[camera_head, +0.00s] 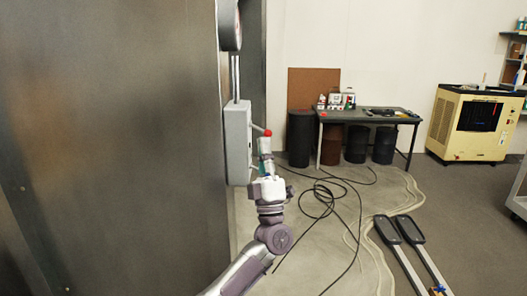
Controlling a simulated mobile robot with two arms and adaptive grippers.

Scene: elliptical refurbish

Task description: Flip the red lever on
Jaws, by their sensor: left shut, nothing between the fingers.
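The red lever shows as a red knob (267,133) on a short grey arm at the right side of a grey electrical box (237,140). The box is fixed to the metal wall, left of the picture's middle. My left gripper (264,147) points up, directly below the red knob, with its fingers shut and nothing between them. The fingertips look very close to the knob; I cannot tell if they touch it. The lower part of the lever arm is partly hidden. My right gripper is not in view.
A large metal panel (120,130) fills the left. Black cables (320,195) lie on the floor. Behind are a dark table (380,117), black barrels (300,138) and a yellow machine (468,125). Two long flat dark-ended bars (408,229) lie at lower right.

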